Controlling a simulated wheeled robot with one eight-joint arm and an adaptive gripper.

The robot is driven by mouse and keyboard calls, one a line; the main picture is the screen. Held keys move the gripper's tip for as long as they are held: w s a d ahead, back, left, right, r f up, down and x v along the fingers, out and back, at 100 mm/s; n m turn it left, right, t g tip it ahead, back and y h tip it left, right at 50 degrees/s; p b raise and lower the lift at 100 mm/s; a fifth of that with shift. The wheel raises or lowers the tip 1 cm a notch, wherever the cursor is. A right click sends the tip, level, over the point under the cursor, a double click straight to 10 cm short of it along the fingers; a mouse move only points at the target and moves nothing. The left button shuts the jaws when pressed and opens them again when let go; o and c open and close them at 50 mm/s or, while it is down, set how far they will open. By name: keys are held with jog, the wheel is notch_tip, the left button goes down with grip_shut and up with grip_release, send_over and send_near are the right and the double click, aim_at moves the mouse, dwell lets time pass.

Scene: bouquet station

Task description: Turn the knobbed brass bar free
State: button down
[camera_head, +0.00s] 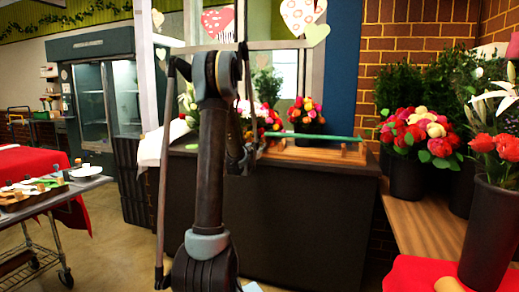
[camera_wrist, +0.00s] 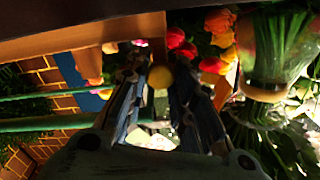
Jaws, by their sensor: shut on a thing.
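A yellow, brass-coloured knob (camera_wrist: 160,77) shows between the two dark fingers of my gripper (camera_wrist: 158,84) in the wrist view. The fingers are closed in on it from both sides. The rest of the brass bar is hidden or too dark to make out. In the head view my gripper (camera_head: 240,156) is low over the dark counter, mostly hidden behind my arm, and the knob cannot be seen there.
A wooden rack (camera_head: 318,153) with a green rod (camera_head: 325,136) lies on the dark counter (camera_head: 300,215). Bouquets (camera_head: 306,115) stand behind it. A glass vase with stems (camera_wrist: 275,50) is close in the wrist view. A trolley (camera_head: 45,195) stands left.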

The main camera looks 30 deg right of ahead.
jog(key=n, duration=0.4)
jog(key=shift+w+a, duration=0.1)
jog(key=shift+w, duration=0.05)
jog(key=c, duration=1.3)
grip_release()
jog(key=shift+c, duration=0.2)
jog(key=v, duration=1.2)
